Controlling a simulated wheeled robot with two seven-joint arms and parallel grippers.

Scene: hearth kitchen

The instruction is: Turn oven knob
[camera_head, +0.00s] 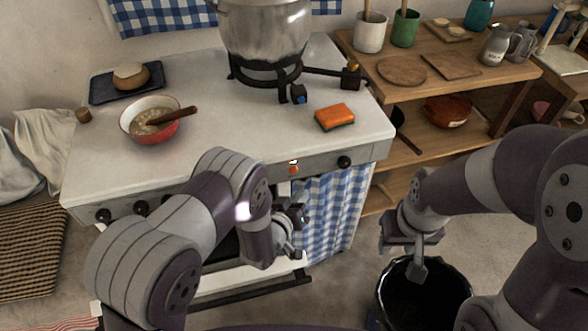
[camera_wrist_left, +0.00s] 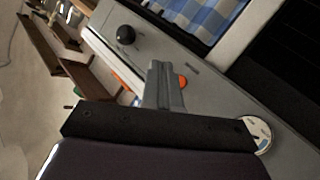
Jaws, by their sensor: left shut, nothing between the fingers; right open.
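The oven front panel (camera_head: 318,163) runs along the front of the white stove. A round black knob (camera_head: 345,162) sits at its right end, and it shows in the left wrist view (camera_wrist_left: 126,35). Two more black knobs (camera_head: 141,208) (camera_head: 103,215) are at the left end. A small orange light (camera_head: 293,169) is on the panel left of the right-end knob. My left gripper (camera_head: 293,214) is in front of the panel, below and left of that knob and apart from it. Its fingers (camera_wrist_left: 164,85) are shut and empty. My right gripper (camera_head: 405,255) is open and empty at the right.
A large pot (camera_head: 265,30) stands on a burner. A red bowl (camera_head: 152,125) and an orange sponge (camera_head: 334,117) are on the stove top. A checked curtain (camera_head: 328,210) hangs below the panel. A black bin (camera_head: 424,300) stands below my right gripper.

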